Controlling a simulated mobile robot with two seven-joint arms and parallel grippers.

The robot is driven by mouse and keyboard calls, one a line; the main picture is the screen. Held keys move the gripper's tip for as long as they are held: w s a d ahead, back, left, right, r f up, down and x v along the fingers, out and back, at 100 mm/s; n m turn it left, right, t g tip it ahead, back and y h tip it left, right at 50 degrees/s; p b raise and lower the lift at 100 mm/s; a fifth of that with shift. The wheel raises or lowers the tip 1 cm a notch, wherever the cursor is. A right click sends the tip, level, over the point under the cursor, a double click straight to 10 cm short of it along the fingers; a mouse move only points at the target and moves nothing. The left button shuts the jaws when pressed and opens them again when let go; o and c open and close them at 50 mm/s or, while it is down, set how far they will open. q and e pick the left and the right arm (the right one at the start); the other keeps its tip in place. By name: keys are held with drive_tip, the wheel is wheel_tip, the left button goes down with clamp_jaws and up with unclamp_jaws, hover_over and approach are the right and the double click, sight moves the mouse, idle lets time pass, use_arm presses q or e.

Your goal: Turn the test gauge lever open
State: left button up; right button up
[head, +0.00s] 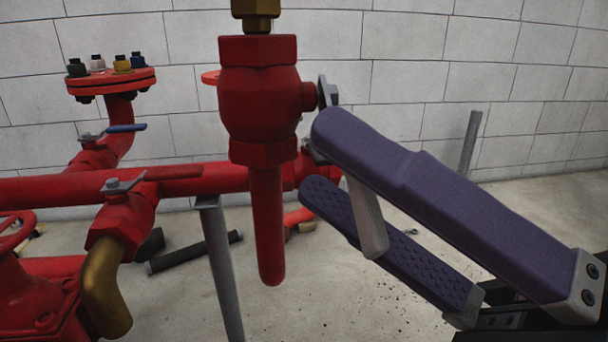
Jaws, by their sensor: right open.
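A red valve body (258,100) stands upright in the middle of the head view, with a brass fitting (255,12) on top. A grey nut and plate (327,92) sit on its right side. A pale grey lever (368,225), apparently the test gauge lever, hangs down from that side; its upper part is hidden behind my upper finger. My right gripper (318,165) reaches in from the right, open, with purple fingers. The lever shows in the gap between them, in front of the lower, ribbed finger. I cannot tell whether either finger touches it. My left gripper is out of view.
A red round-ended piece (268,225) hangs below the valve. A red horizontal pipe (205,178) runs behind, with a blue lever (126,128) and red lever (174,172) at left. A grey post (221,270) stands below. Floor at lower right is mostly clear.

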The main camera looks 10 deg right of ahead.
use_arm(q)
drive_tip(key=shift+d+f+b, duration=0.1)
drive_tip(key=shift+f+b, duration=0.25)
use_arm(e)
drive_tip(key=v, duration=1)
drive_tip(key=shift+c, duration=0.4)
